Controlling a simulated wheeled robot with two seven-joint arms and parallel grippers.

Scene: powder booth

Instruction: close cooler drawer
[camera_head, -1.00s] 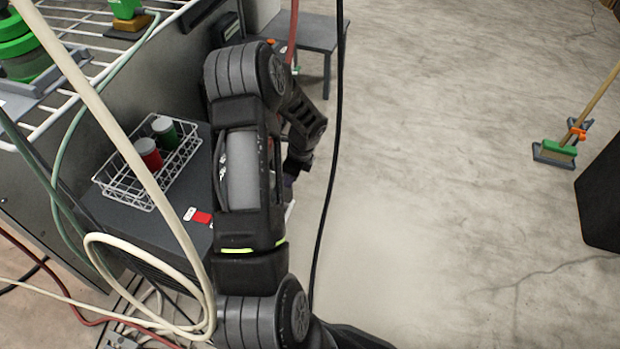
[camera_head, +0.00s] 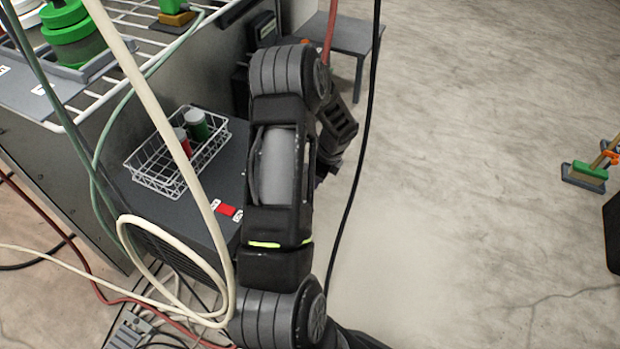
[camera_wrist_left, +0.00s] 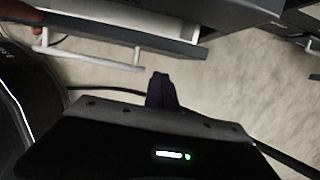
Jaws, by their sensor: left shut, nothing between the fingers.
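My left gripper is mostly hidden there too. My right gripper is not in view.
A wire basket (camera_head: 160,185) with a red and a green can sits on the box. Cream hose loops (camera_head: 150,235) hang before it. A wire shelf (camera_head: 120,70) is upper left, a small grey table (camera_head: 345,40) behind. The floor to the right is mostly clear, with a brush (camera_head: 585,175).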

